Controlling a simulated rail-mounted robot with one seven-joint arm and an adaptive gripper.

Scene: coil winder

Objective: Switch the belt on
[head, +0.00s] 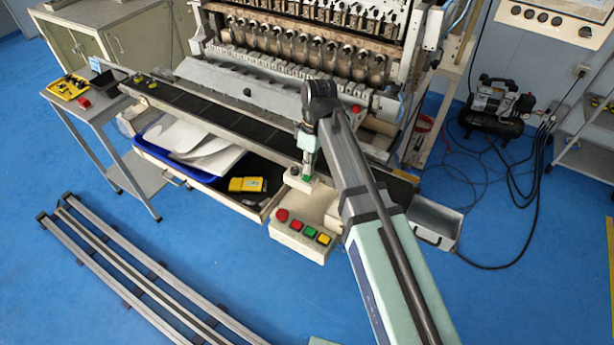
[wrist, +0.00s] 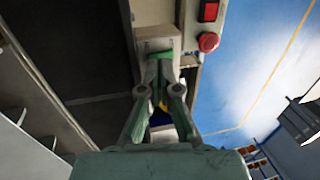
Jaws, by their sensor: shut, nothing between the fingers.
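The belt (head: 230,121) is a long dark strip along the front of the winder; it also fills the left of the wrist view (wrist: 75,55). A small pale switch box (head: 299,182) with a green button (head: 307,178) stands at the belt's near edge. My gripper (head: 309,172) points down over this box, shut and empty. In the wrist view, the fingertips (wrist: 159,66) are at the green button (wrist: 158,55), partly hiding it. I cannot tell whether they touch it.
Nearer stands a control box (head: 287,236) with a red mushroom button (head: 282,215) and red, green and yellow buttons. An open drawer (head: 253,211) holds a yellow item (head: 247,184). The winding machine (head: 290,50) rises behind the belt. A side table (head: 95,108) stands left.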

